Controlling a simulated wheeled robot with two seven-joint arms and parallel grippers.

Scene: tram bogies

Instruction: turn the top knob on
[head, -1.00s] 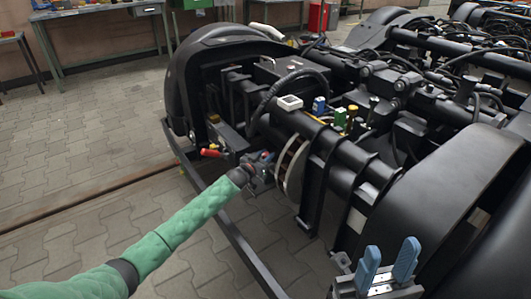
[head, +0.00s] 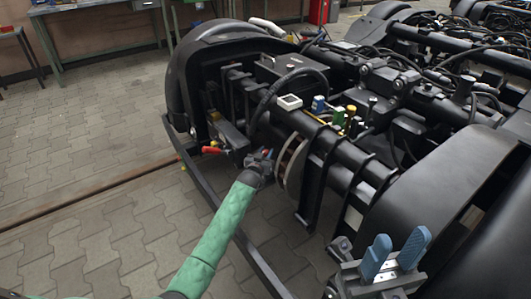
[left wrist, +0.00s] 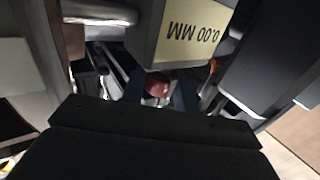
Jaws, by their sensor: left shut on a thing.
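My left gripper (head: 263,158) is at the near side of the bogie, beside the brake disc (head: 291,160), and is shut on a small red part. In the left wrist view a red knob (left wrist: 157,88) shows between dark blue finger parts, just beyond a large black shape. A grey box with a yellow display (left wrist: 195,33), reading 0.00 MM upside down, is close above it. My fingers hide much of the knob, and I cannot tell its turned position. My right gripper (head: 397,253), with blue fingers, is open and empty at the lower right.
A white box (head: 289,102) and small blue, green and yellow fittings (head: 337,112) sit on the bogie beam. A black rail (head: 222,214) runs along the near side. Paved floor (head: 90,150) at left is clear.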

